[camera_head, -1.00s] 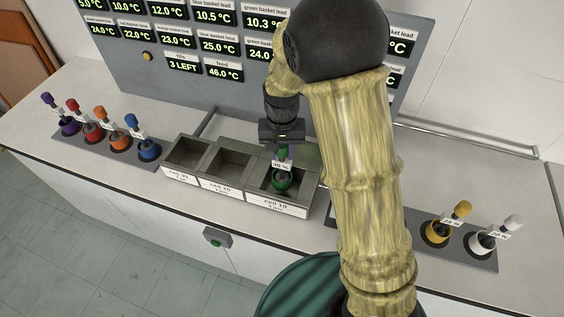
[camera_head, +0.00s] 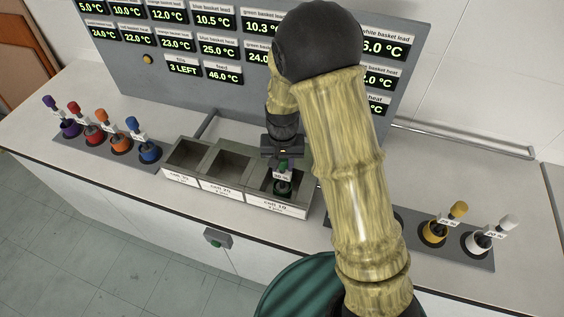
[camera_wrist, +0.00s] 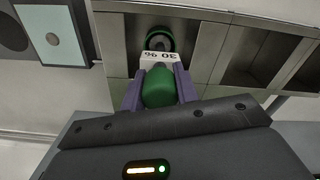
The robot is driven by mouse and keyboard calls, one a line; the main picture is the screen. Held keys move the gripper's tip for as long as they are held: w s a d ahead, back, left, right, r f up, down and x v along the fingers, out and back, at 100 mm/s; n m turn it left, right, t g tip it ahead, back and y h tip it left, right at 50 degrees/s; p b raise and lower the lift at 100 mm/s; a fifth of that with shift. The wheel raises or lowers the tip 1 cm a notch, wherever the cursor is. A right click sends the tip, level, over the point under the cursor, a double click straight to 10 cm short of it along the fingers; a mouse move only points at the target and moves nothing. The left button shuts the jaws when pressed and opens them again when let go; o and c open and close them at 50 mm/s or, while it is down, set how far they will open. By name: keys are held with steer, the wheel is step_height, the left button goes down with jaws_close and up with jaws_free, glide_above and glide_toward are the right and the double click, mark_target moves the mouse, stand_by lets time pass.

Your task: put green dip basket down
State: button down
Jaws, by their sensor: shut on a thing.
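The green dip basket (camera_head: 284,188) hangs upright in the right-hand cell (camera_head: 278,205) of a three-cell metal trough. Its green knob handle (camera_wrist: 160,88) is between the purple fingers of my gripper (camera_wrist: 158,92), which is shut on it. A white tag reading 30 % (camera_wrist: 161,56) sits below the handle, and the round green body (camera_wrist: 159,39) shows beyond it in the wrist view. In the head view my gripper (camera_head: 283,162) is just above the cell. I cannot tell whether the basket touches the cell floor.
The middle (camera_head: 228,162) and left (camera_head: 187,154) cells look empty. Purple, red, orange and blue baskets (camera_head: 148,150) stand in a holder at left. Yellow (camera_head: 434,231) and white (camera_head: 478,242) baskets stand in the right holder, partly behind my arm. A display panel (camera_head: 180,52) rises behind.

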steer(key=shift+f, duration=0.2)
steer(key=c, duration=1.1)
jaws_free()
steer(key=shift+w, duration=0.1)
steer(key=shift+o, duration=0.2)
steer(key=shift+r, duration=0.1)
step_height(320, 180, up, 12)
steer(key=shift+r+b, duration=0.1)
steer(key=shift+b, duration=1.05)
steer(key=shift+d, duration=0.15)
